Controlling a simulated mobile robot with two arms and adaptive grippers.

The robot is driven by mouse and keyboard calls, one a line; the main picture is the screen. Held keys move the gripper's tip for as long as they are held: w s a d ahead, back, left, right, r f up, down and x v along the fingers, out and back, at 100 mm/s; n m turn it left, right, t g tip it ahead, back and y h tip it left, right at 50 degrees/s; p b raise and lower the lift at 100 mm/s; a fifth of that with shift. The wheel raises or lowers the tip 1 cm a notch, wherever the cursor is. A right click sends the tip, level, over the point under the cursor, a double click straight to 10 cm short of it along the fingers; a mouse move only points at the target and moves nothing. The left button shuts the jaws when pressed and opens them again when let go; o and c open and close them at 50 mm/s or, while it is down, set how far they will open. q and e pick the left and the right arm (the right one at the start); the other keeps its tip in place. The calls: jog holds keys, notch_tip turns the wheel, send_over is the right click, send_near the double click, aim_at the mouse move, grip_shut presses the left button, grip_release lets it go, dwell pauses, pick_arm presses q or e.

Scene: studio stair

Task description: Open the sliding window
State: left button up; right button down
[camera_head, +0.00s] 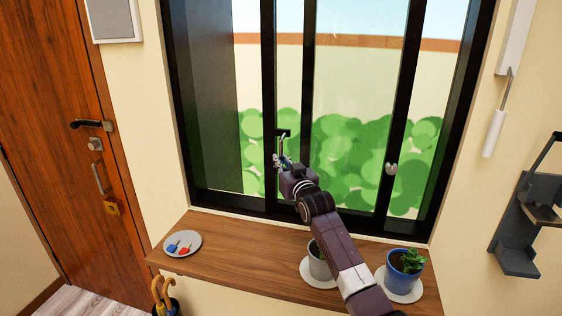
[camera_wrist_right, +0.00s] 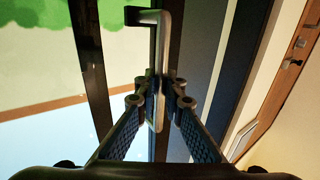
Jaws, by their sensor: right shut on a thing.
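The sliding window (camera_head: 308,70) has a dark frame with several upright bars and glass between them. A metal handle (camera_head: 283,140) is on an upright bar left of the window's middle. My right gripper (camera_head: 281,165) is at this handle, its arm reaching in from the lower right. In the right wrist view the pale bent handle (camera_wrist_right: 163,50) runs between the two finger pads of my right gripper (camera_wrist_right: 162,100), which is shut on it. A small light catch (camera_head: 391,168) sits on the right upright bar. My left gripper is out of view.
A wooden sill (camera_head: 230,240) below the window holds a plate (camera_head: 182,243) with small red and blue items, and two potted plants; my arm partly hides the grey pot (camera_head: 319,262), while the blue pot (camera_head: 404,272) stands right. A wooden door (camera_head: 50,120) is left.

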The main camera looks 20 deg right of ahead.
jog(key=shift+f, duration=0.1)
jog(key=c, duration=2)
grip_release()
jog(key=shift+d, duration=0.1)
jog(key=shift+c, duration=0.2)
jog(key=s, duration=1.2)
